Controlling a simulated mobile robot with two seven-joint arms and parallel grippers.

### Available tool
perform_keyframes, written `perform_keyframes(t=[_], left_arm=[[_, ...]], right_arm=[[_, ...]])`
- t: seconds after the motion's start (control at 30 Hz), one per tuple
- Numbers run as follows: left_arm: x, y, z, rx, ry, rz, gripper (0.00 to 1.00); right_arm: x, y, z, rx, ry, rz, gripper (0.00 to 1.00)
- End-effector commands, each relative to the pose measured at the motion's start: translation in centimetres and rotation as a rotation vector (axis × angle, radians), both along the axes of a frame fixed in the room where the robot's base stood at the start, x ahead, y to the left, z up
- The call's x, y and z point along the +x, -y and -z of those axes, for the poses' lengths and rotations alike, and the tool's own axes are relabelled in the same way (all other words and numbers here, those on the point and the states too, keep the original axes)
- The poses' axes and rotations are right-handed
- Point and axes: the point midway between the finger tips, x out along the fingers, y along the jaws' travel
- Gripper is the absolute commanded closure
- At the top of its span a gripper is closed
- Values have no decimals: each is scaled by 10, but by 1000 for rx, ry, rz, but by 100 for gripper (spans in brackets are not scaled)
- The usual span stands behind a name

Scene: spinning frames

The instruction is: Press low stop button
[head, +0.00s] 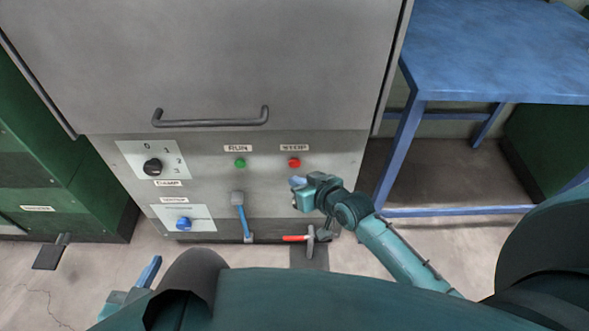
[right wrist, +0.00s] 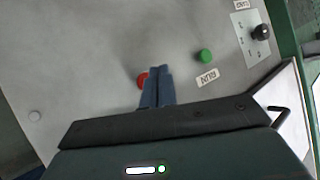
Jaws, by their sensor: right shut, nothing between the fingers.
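The red stop button (head: 294,162) sits on the grey cabinet's lower panel, under a STOP label (head: 294,148). My right gripper (head: 298,182) is in front of the panel, just below the button in the head view, shut and empty. In the right wrist view the shut blue fingers (right wrist: 158,72) overlap the right part of the red button (right wrist: 142,79). I cannot tell whether they touch it. My left gripper (head: 150,270) is low at the left, well away from the panel; its jaw opening does not show clearly.
A green button (head: 240,162) under a RUN label is left of the stop button. A black knob (head: 152,167), blue knob (head: 183,223), blue-handled lever (head: 240,208) and red-handled lever (head: 296,238) are nearby. A blue table (head: 500,50) stands at the right.

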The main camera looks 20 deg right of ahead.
Motion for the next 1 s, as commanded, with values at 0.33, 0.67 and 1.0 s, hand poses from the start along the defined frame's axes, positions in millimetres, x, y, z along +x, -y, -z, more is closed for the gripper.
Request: perform_keyframes(t=[0.33,0.67,1.0], left_arm=[[2,3,2,11,4,11,64],[3,3,1,10,9,13,64],[3,3,0,9,13,12,64]], right_arm=[[19,6,-1,-1,-1,1,100],[19,6,-1,-1,-1,1,100],[19,5,-1,-1,-1,1,100]])
